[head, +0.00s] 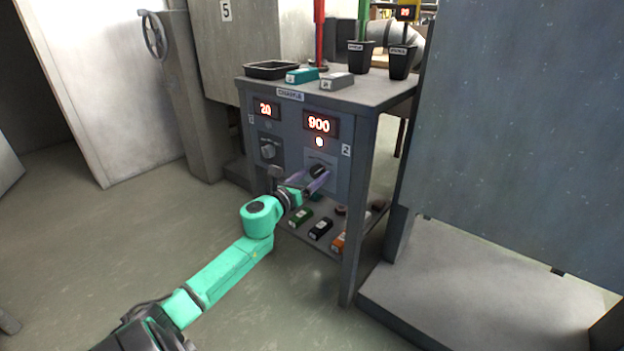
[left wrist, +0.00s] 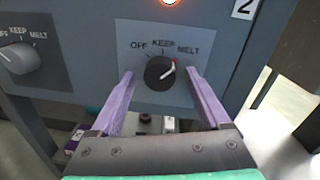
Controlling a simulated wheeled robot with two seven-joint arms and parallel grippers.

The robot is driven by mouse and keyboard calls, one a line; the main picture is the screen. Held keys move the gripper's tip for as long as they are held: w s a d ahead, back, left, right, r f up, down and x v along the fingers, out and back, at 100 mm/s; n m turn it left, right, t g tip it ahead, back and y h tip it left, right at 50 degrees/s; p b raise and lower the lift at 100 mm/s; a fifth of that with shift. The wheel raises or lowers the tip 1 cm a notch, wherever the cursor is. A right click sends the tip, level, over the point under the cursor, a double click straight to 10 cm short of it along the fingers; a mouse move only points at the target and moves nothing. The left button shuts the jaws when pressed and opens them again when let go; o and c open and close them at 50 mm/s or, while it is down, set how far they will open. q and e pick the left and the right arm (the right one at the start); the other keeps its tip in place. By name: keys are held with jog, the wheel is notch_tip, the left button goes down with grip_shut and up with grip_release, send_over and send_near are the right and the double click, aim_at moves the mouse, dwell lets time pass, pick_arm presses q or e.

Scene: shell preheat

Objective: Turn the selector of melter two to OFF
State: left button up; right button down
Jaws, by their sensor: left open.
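The selector of melter two (left wrist: 159,73) is a round black knob with a red-tipped white pointer. The pointer is turned to the right, toward MELT, on a plate marked OFF, KEEP and MELT. It also shows in the head view (head: 318,170), below the display reading 900. My left gripper (head: 305,182) is in front of this knob. In the left wrist view its two purple fingers (left wrist: 160,85) stand open, one on each side of the knob, with gaps visible. Whether the fingertips reach the panel is unclear. My right gripper is not in view.
Melter one's selector (left wrist: 22,58) is to the left, under the display reading 20 (head: 265,108). A black tray (head: 271,70) and small boxes stand on the cabinet top. Several blocks lie on the lower shelf. A large grey panel (head: 520,130) stands close on the right.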

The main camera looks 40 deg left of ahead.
pick_arm(q)
grip_shut()
